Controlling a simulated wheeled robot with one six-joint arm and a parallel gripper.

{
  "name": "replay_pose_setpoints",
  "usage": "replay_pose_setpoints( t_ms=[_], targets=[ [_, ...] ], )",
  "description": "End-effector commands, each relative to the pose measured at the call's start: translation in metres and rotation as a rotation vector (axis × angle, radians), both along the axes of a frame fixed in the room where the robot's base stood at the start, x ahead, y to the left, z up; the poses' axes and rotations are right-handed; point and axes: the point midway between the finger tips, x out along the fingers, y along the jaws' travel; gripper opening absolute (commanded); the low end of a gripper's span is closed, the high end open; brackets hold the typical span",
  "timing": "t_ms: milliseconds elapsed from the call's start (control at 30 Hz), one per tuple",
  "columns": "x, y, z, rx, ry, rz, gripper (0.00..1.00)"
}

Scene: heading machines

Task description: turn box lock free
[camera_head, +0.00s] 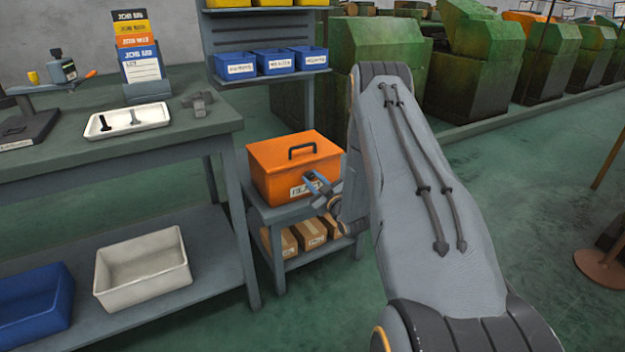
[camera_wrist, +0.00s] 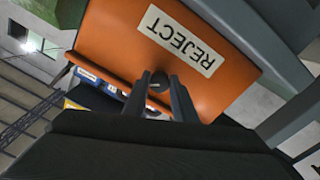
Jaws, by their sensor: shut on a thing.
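An orange box (camera_head: 275,165) with a dark handle on its lid sits on a small grey stand beside the workbench. Its lid looks shut. In the wrist view its orange front (camera_wrist: 120,45) fills the upper middle, with a white REJECT label (camera_wrist: 180,40). My gripper (camera_head: 316,184) is at the right part of the box front. In the wrist view its two dark fingers are shut on a small round lock (camera_wrist: 158,86) just below the label. The fingers hide the sides of the lock, and my gripper hides it in the head view.
The stand (camera_head: 262,208) has brown cartons on its lower shelf. The workbench (camera_head: 60,165) at left holds a white tray (camera_head: 128,121) and a card rack. Blue bins (camera_head: 235,66) are on a rack behind. Green floor is open at right.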

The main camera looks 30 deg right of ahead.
Motion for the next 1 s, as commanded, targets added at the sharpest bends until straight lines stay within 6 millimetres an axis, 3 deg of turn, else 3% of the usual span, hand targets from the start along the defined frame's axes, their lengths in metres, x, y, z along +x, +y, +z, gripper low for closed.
replay_pose_setpoints(
  t_ms=[600,1000],
  targets=[
    [-0.0005,-0.0014,0.0,-0.582,-0.019,0.001,0.02],
    [-0.0003,-0.002,0.0006,-0.878,-0.029,-0.001,0.02]
  ],
)
